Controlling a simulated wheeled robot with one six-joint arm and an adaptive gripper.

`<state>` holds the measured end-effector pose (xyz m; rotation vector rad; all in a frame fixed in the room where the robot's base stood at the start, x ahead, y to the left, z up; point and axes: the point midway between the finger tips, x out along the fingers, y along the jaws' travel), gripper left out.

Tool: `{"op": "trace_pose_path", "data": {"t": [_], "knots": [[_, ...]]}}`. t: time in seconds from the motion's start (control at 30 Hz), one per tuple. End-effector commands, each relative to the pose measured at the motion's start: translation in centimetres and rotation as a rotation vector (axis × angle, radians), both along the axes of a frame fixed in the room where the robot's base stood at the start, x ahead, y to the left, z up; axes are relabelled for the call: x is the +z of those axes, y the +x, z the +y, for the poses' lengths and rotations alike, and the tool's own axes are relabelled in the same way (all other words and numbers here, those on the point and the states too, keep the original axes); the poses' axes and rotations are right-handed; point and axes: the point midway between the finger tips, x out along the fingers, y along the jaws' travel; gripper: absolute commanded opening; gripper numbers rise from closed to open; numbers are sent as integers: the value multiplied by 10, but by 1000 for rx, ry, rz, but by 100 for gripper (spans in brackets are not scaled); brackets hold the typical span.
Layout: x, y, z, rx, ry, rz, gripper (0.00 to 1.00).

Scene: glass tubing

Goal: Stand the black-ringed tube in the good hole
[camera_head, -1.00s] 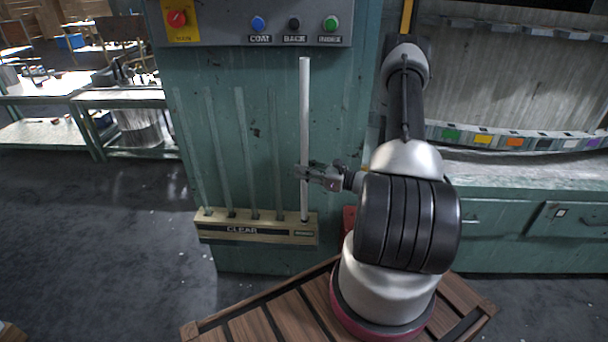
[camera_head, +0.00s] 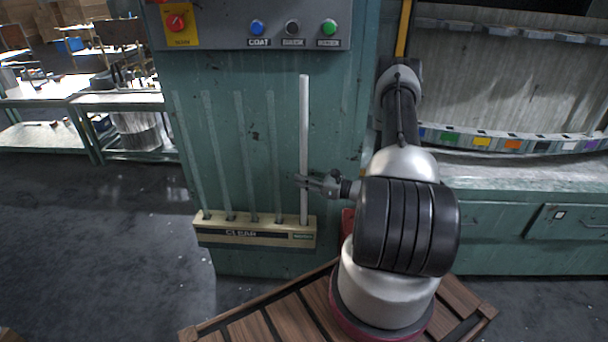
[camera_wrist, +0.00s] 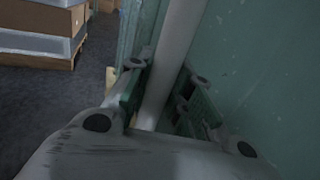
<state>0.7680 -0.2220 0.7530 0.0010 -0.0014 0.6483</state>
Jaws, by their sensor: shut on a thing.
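A pale, whitish tube (camera_head: 304,125) stands upright at the right end of the rack (camera_head: 215,234). I see no black ring on the visible part. My gripper (camera_head: 304,182) is shut on this tube at about two thirds of the way down. In the wrist view, the tube (camera_wrist: 173,55) runs between the two fingers (camera_wrist: 155,98). The hole itself is hidden by the tube.
Several thin, clear tubes (camera_head: 244,150) stand in the same rack, left of the held tube. The rack is marked CLEAR and sits against a green cabinet (camera_head: 230,65). A panel with buttons (camera_head: 290,28) is above. Open floor (camera_head: 100,230) lies to the left.

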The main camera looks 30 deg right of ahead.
Motion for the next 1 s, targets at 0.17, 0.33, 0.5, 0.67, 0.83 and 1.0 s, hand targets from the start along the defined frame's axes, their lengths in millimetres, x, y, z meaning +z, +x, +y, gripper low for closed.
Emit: {"op": "trace_pose_path", "data": {"t": [0.17,0.33,0.5,0.67,0.83,1.0], "knots": [[-14,0,0,0,0,0,0],[-27,0,0,0,0,0,0],[-37,0,0,0,0,0,0],[-42,0,0,0,-1,-1,0],[-43,0,0,0,-1,-1,0],[-43,0,0,0,-1,-1,0]]}}
